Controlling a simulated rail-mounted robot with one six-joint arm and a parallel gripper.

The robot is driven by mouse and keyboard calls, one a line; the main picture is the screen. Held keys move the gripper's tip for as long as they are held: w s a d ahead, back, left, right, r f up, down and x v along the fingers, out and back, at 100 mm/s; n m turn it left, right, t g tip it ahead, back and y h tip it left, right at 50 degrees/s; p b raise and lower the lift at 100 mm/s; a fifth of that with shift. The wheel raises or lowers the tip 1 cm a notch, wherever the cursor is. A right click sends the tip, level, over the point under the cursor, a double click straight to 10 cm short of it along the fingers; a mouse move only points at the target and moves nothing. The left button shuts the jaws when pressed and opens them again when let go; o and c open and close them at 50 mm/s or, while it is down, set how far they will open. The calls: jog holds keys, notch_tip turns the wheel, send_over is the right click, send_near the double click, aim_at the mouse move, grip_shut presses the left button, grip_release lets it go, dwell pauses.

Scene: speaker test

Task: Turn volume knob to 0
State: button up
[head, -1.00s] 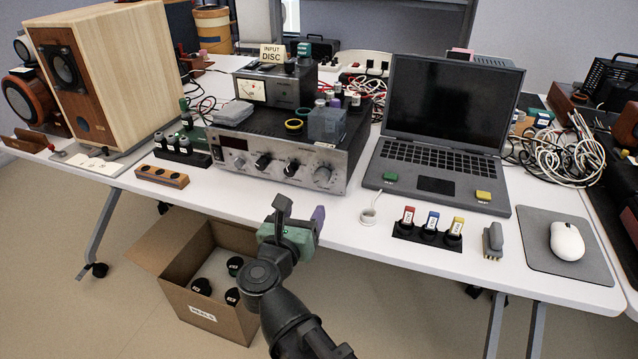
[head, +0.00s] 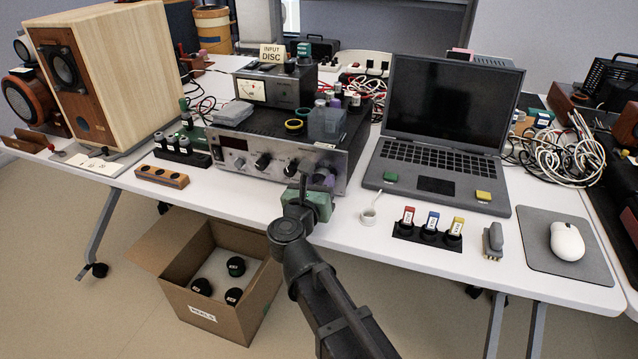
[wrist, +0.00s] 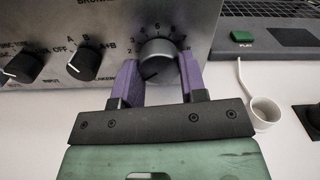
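The volume knob (wrist: 160,57) is a large dark dial at the right of the silver amplifier's front panel (head: 240,157). Numbers ring its upper side in the wrist view. My gripper (wrist: 161,72) has two purple fingers spread apart, one on each side of the knob. The fingers overlap the knob's lower edges in the wrist view, and I cannot tell whether they touch it. In the head view my gripper (head: 322,178) largely hides the knob.
Two smaller pointer knobs (wrist: 84,62) (wrist: 24,67) sit left of the volume knob. A laptop (head: 440,130) stands to the right, with a small white cup (head: 368,216) near its corner. An open cardboard box (head: 215,308) is below the table edge.

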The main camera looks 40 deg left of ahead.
jog(key=c, duration=0.3)
jog(key=shift+n, duration=0.8)
jog(key=shift+c, duration=0.2)
jog(key=o, duration=0.9)
jog(key=shift+o, duration=0.2)
jog(key=v, duration=1)
jog(key=shift+s, duration=0.4)
jog(key=shift+d+r, duration=0.1)
